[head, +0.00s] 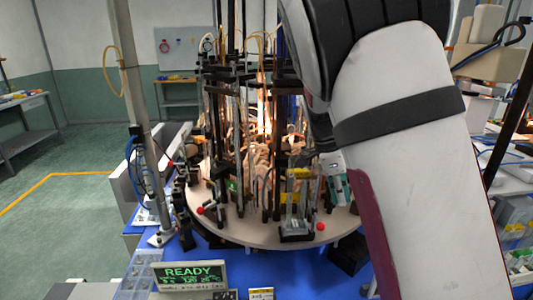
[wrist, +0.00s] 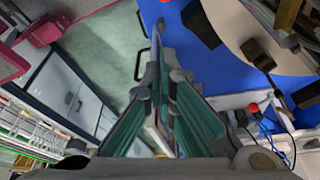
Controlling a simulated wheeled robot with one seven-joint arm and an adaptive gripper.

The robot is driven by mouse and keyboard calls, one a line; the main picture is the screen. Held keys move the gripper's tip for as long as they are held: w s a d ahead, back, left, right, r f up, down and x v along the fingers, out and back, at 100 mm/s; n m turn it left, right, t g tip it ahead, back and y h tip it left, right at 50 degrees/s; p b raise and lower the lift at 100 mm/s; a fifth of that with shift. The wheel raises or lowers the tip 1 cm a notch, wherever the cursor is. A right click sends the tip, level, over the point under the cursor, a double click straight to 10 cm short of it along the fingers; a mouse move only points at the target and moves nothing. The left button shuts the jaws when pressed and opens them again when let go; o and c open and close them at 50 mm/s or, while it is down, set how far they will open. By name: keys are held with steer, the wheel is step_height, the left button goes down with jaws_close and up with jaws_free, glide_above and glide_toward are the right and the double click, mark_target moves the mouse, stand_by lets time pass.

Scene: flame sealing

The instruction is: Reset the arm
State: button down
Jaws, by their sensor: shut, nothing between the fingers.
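My arm (head: 410,130), white with a dark band, fills the right half of the head view, bent over at the top. My gripper (wrist: 163,72) shows in the wrist view, its two teal-padded fingers converging at their tips. It is shut with nothing held. In the wrist view it hangs over the blue table top (wrist: 218,62) and the floor beyond the edge. In the head view my arm hides part of the machine's right side, and I cannot clearly make out the gripper there.
A round turntable (head: 270,233) carries a dense ring of dark rods and clamps, with flames (head: 264,118) glowing inside. A grey post (head: 137,110) stands left of it. A green READY display (head: 190,275) stands in front. Floor at the left (head: 75,225) is open.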

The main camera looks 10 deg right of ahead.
steer(key=s+a+r+n+t+y, duration=0.1)
steer(key=s+a+r+n+t, duration=0.1)
steer(key=s+n, duration=0.5)
steer(key=s+a+r+n+t+y, duration=0.1)
steer(key=s+a+r+n+t, duration=0.1)
steer(key=s+a+r+n, duration=0.3)
steer(key=s+a+r+n+t+y, duration=0.1)
steer(key=s+a+r+n, duration=0.3)
steer(key=s+n, duration=0.6)
steer(key=shift+s+r+t, duration=0.25)
steer(key=shift+s+t, duration=0.65)
steer(key=shift+s, duration=0.25)
steer(key=shift+a, duration=0.1)
